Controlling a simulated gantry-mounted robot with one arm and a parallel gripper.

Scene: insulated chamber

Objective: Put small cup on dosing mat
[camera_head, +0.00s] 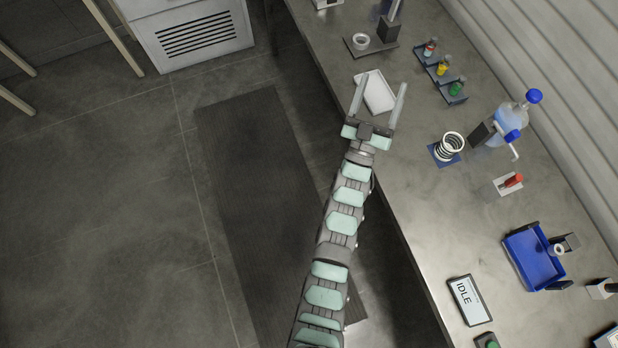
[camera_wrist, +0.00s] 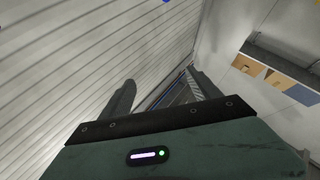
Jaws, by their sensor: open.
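My gripper (camera_head: 380,98) is open and empty, its fingers spread over a white tray at the bench's front edge. In the wrist view my gripper (camera_wrist: 164,90) points toward the ribbed wall, with nothing between the fingers. A small white cup-like ring (camera_head: 360,41) stands on a dark plate beyond the gripper. Another small white ring (camera_head: 559,249) sits by the blue bin. I cannot tell which is the small cup. A blue mat (camera_head: 438,156), possibly the dosing mat, lies right of the gripper under a black-and-white ringed cylinder (camera_head: 452,143).
The white tray (camera_head: 378,90) lies beneath the fingers. A bottle with blue caps (camera_head: 508,122) stands behind the blue mat. A rack of coloured vials (camera_head: 441,70) is at the back.

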